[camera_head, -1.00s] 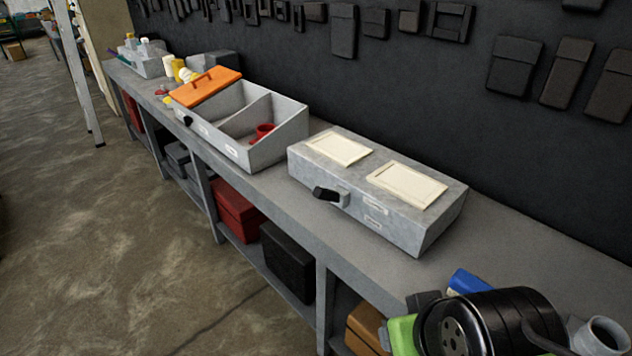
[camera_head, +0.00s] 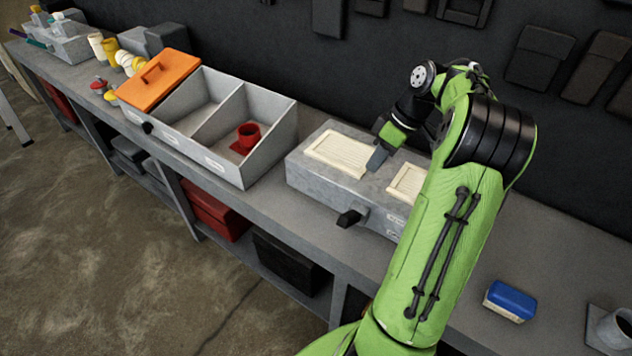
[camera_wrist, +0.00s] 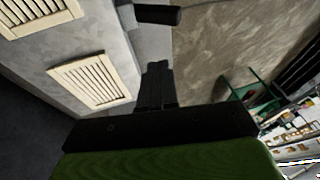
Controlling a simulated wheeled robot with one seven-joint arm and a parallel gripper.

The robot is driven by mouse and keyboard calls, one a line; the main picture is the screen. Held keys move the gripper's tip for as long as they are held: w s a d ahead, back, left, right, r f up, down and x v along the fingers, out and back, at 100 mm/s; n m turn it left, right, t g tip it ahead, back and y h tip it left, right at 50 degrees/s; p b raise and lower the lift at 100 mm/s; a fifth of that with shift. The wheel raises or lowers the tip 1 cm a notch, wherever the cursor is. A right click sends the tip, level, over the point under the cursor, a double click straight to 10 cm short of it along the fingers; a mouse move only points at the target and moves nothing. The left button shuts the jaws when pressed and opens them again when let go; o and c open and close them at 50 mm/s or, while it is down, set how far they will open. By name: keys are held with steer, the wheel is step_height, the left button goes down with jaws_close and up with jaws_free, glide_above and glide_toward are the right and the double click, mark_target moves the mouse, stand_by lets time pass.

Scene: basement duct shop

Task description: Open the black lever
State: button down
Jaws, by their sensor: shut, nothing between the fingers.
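The black lever (camera_head: 349,217) sticks out from the front face of the grey metal box (camera_head: 305,179), near the middle of that face. It also shows at the top of the wrist view (camera_wrist: 158,14). My gripper (camera_head: 375,163) is above the box top, beside the left cream louvred panel, with its fingers pointing down. In the wrist view my gripper's fingers (camera_wrist: 156,72) are together and empty, and the lever is apart from their tips. My arm hides the right end of the box.
An open two-compartment bin (camera_head: 233,165) with an orange lid (camera_head: 160,80) stands left of the box, a red fitting (camera_head: 246,137) inside. A blue-and-white block (camera_head: 511,301) and a grey fitting (camera_head: 612,328) lie at the right. A dark wall with hung pouches rises behind.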

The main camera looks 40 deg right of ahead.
steer(key=s, duration=0.1)
steer(key=b, duration=0.3)
glide_toward(345, 214)
steer(key=shift+w+d+f, duration=0.15)
steer(key=shift+w+f, duration=0.3)
steer(key=shift+f, duration=0.1)
steer(key=shift+w+d+f, duration=0.15)
steer(key=shift+w+f, duration=0.35)
steer(key=shift+f, duration=0.05)
steer(key=shift+s+a+f, duration=0.2)
steer(key=shift+a+f, duration=0.4)
steer(key=shift+f, duration=0.3)
steer(key=shift+s+a+f, duration=0.15)
steer(key=shift+a+f, duration=0.45)
steer(key=shift+f, duration=0.25)
steer(key=shift+b, duration=0.35)
